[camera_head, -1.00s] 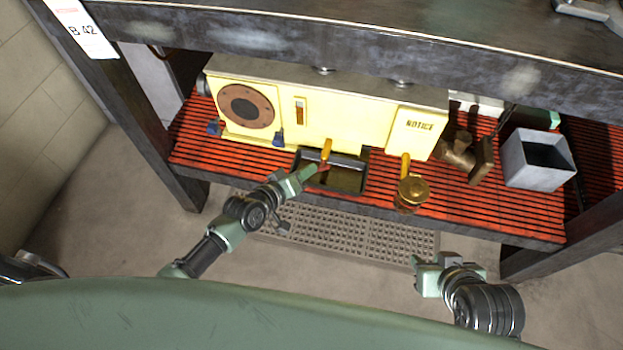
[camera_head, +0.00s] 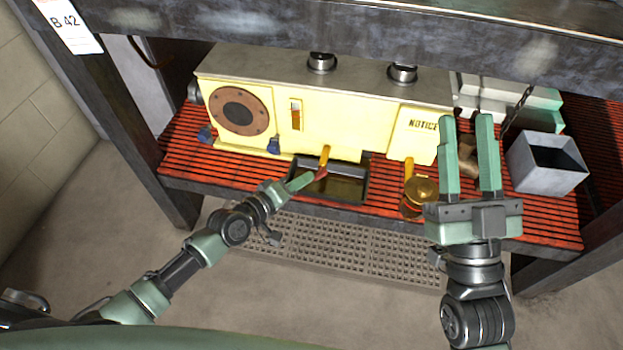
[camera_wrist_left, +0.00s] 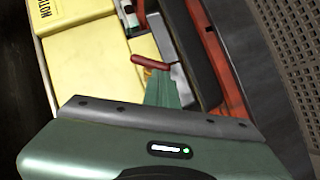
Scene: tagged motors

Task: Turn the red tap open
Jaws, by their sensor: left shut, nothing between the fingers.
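The red tap handle (camera_head: 321,173) shows as a small red piece below a yellow pipe (camera_head: 325,153) on the front of the yellow machine (camera_head: 345,130). In the left wrist view the red handle (camera_wrist_left: 150,63) lies across just beyond my fingertips. My left gripper (camera_head: 312,175) is shut and empty, its tips right at the handle; I cannot tell whether they touch it. Its green fingers (camera_wrist_left: 162,88) are together in the wrist view. My right gripper (camera_head: 467,120) is open and empty, raised in front of the shelf's right part.
A dark tray (camera_head: 345,189) stands under the tap. A brass pot (camera_head: 420,192) is to its right. A grey open box (camera_head: 547,163) stands further right on the red slatted shelf (camera_head: 185,160). A thick shelf beam (camera_head: 350,45) runs above.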

